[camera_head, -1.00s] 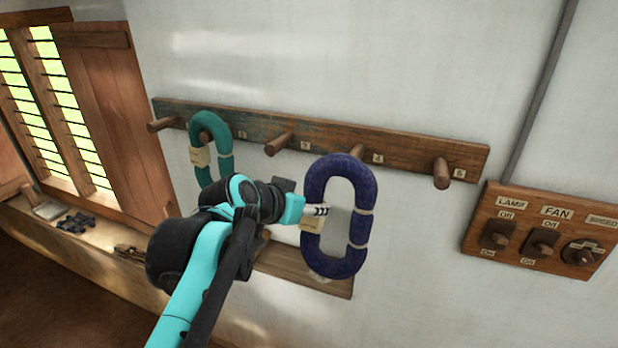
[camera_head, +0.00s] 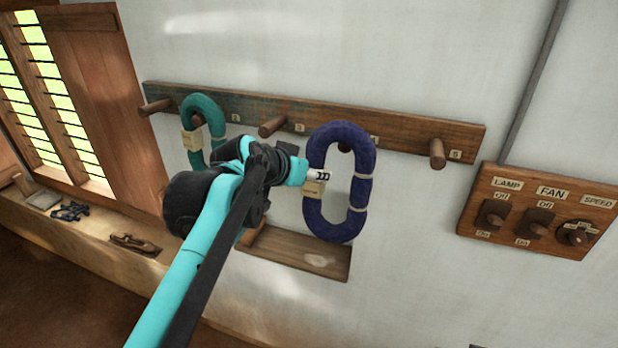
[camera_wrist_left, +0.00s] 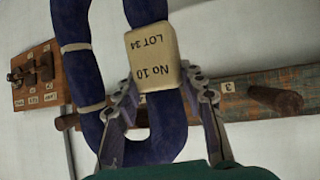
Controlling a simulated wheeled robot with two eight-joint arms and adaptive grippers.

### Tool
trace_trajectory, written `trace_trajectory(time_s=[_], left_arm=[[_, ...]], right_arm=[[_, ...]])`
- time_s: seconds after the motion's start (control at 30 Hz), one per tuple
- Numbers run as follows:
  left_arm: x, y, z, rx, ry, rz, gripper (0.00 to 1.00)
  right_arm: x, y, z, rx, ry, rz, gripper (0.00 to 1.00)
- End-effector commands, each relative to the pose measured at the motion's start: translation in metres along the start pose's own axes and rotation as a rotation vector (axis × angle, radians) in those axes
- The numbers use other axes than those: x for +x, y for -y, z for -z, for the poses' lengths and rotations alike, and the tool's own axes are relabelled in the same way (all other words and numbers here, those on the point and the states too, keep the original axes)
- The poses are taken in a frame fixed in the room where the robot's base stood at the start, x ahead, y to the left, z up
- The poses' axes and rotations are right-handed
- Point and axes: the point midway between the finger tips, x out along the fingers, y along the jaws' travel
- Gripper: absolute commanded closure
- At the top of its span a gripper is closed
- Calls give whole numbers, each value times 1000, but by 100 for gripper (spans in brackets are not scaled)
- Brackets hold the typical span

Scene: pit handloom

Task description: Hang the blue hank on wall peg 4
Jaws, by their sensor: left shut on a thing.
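The blue hank (camera_head: 366,190) is a dark blue upright oval loop with pale ties, in front of the peg rail. My left gripper (camera_head: 318,176) is shut on the hank's left side at its cream tag (camera_head: 313,188). The wrist view shows the tag (camera_wrist_left: 152,50) reading "No 10 LOT 34" between the fingers, with the blue loop (camera_wrist_left: 82,65) behind. Wall peg 4 (camera_head: 345,148) shows through the upper part of the loop's opening, just under its top arc; its number plate is mostly covered. I cannot tell whether the peg passes through the loop. My right gripper is not in view.
A teal hank (camera_head: 190,148) hangs on a peg to the left. Bare peg 3 (camera_head: 272,125) and peg 5 (camera_head: 437,153) flank peg 4. A switch board (camera_head: 540,210) is at the right. A wooden shelf (camera_head: 295,255) lies below.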

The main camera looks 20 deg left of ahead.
Motion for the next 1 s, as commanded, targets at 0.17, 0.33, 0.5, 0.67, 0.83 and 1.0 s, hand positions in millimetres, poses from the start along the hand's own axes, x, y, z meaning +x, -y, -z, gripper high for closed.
trace_trajectory(time_s=[0.17,0.33,0.5,0.67,0.83,1.0], left_arm=[[10,2,5,0,0,-1,94],[20,4,11,0,0,-1,94],[28,6,16,0,0,-1,94],[37,8,21,0,0,-1,94],[47,10,22,0,0,0,94],[54,12,20,2,1,0,94]], right_arm=[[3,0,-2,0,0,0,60],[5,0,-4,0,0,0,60],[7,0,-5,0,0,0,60],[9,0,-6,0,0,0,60],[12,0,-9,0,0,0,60],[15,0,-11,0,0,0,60]])
